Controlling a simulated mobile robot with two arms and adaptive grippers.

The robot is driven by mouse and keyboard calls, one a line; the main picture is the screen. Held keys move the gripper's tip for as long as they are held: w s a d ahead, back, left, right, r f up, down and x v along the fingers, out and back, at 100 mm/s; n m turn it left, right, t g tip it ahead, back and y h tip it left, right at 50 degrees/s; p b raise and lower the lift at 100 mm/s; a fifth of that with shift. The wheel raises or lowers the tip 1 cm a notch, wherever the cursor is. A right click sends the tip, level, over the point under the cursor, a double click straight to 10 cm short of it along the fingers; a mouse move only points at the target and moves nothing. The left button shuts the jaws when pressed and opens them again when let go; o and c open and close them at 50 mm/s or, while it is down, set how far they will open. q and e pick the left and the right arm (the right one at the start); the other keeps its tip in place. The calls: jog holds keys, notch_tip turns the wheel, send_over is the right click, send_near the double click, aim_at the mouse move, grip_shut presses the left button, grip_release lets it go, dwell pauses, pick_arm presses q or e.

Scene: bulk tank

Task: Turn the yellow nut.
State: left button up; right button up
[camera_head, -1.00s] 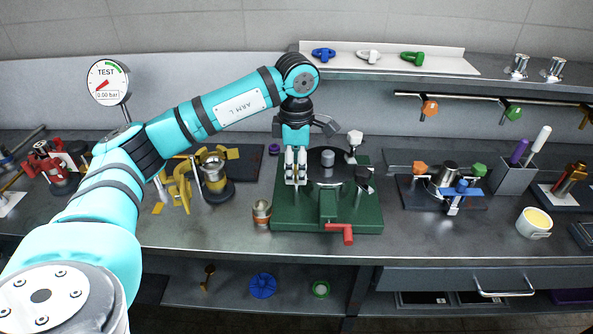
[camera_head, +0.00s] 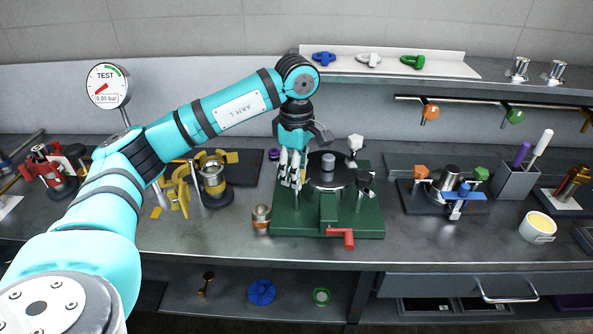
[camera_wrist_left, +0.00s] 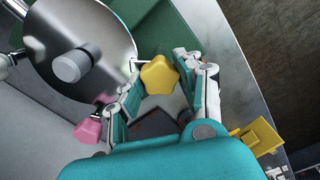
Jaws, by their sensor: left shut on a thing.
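The yellow nut (camera_wrist_left: 159,76), a lobed knob, shows in the left wrist view between the fingers of my left gripper (camera_wrist_left: 160,84). The gripper is shut on it at the edge of the round metal lid (camera_wrist_left: 105,40). In the head view my left gripper (camera_head: 291,176) points down at the left side of the lid (camera_head: 327,179) on the green base (camera_head: 373,222). Its fingers hide nearly all of the nut there. My right gripper is in neither view.
The lid has a grey centre knob (camera_head: 328,161). A white nut (camera_head: 355,141) and a dark nut (camera_head: 364,177) stand around it. A pink nut (camera_wrist_left: 88,131) shows in the wrist view. A red handle (camera_head: 342,235) is in front, a small copper cup (camera_head: 261,217) at left.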

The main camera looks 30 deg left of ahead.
pick_arm(q)
jog(key=shift+w+r, duration=0.1)
jog(key=shift+r, duration=0.05)
jog(key=o, duration=1.1)
jog(key=shift+o, duration=0.2)
notch_tip(320, 180, up, 12)
